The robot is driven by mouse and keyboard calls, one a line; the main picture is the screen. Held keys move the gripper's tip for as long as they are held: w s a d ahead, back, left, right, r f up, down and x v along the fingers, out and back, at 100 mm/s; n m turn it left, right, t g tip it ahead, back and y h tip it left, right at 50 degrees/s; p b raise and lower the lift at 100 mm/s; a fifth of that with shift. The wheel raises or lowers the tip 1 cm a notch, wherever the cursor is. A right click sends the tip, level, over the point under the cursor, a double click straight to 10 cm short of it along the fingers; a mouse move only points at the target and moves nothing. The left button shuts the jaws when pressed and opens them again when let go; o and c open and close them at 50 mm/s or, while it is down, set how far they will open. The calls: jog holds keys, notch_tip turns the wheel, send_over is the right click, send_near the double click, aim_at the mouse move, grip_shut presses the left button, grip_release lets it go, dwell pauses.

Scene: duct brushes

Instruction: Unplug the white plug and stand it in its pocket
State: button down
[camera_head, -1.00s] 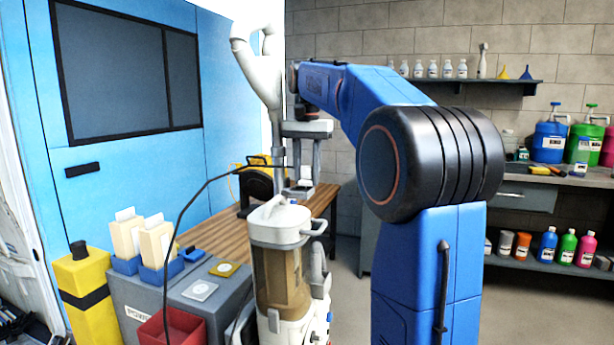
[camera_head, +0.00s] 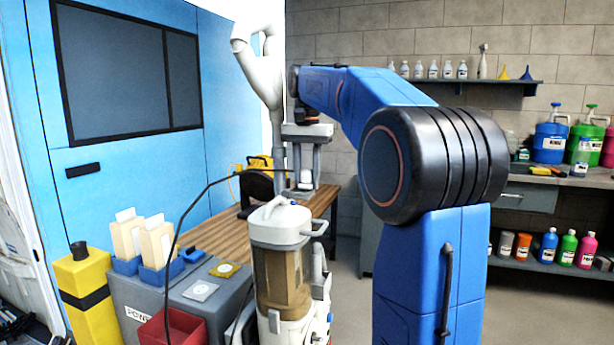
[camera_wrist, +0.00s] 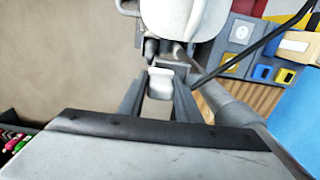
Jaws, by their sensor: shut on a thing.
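The white plug (camera_head: 305,178) is held between the two grey fingers of my gripper (camera_head: 303,185), above and behind the white vacuum unit in the head view. In the wrist view the white plug (camera_wrist: 160,80) sits between the fingertips of my gripper (camera_wrist: 160,86). A black cable (camera_head: 205,188) arcs from near the gripper down to the left. The grey power box (camera_head: 232,297) has a white socket plate (camera_head: 200,290) with nothing plugged in and a yellow plate (camera_head: 223,269). A small blue and a small yellow pocket (camera_wrist: 285,75) show in the wrist view; I cannot tell which belongs to the plug.
The white vacuum unit (camera_head: 280,225) stands close below my gripper. A wooden bench (camera_head: 215,235) with a black reel lies behind it. Cream packs in blue holders (camera_head: 155,275) and a red bin (camera_head: 168,332) are on the left.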

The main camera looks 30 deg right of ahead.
jog(key=shift+f, duration=0.55)
jog(key=shift+f, duration=0.3)
jog(key=shift+r, duration=1)
jog(key=shift+f, duration=0.95)
jog(key=shift+s+f, duration=0.1)
jog(key=shift+f, duration=0.2)
